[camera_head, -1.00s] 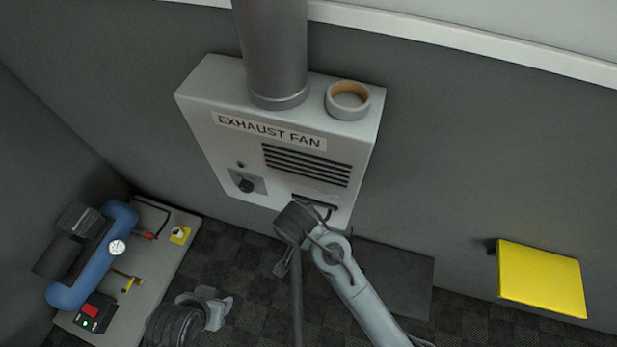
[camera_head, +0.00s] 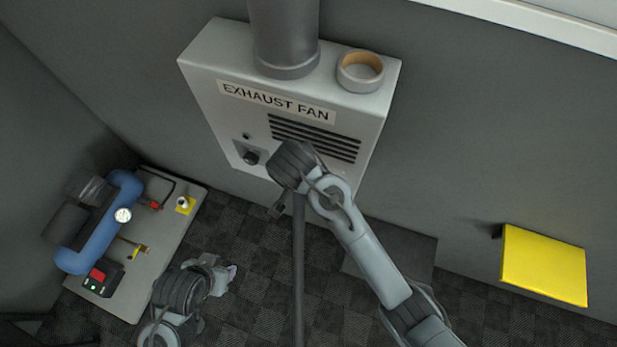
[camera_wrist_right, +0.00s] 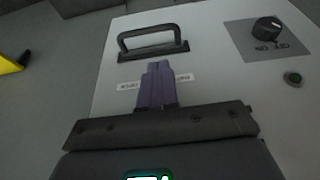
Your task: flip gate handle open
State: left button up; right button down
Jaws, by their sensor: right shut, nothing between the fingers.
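The gate handle, a black bar handle (camera_wrist_right: 153,40), is on the light grey front of the exhaust fan box (camera_head: 229,100). In the right wrist view it stands just beyond my right gripper's purple fingertips (camera_wrist_right: 158,68). The fingers are together with nothing between them, and a gap shows between them and the handle's bar. They cover the middle of a small white label (camera_wrist_right: 128,85). In the head view my right wrist hides the handle and its own fingers. My left gripper (camera_head: 228,272) is low on the left, over the floor, away from the box; its opening is unclear.
A blue compressor (camera_head: 110,220) stands left, and a yellow panel (camera_head: 544,265) is on the right.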

pick_arm(q)
jog(key=shift+r+p, duration=0.7)
jog(key=shift+r, duration=0.05)
pick_arm(e)
jog(key=x, duration=0.9)
jog(key=shift+f, duration=0.3)
pick_arm(q)
jog(key=shift+r, duration=0.1)
pick_arm(e)
jog(key=shift+w, duration=0.15)
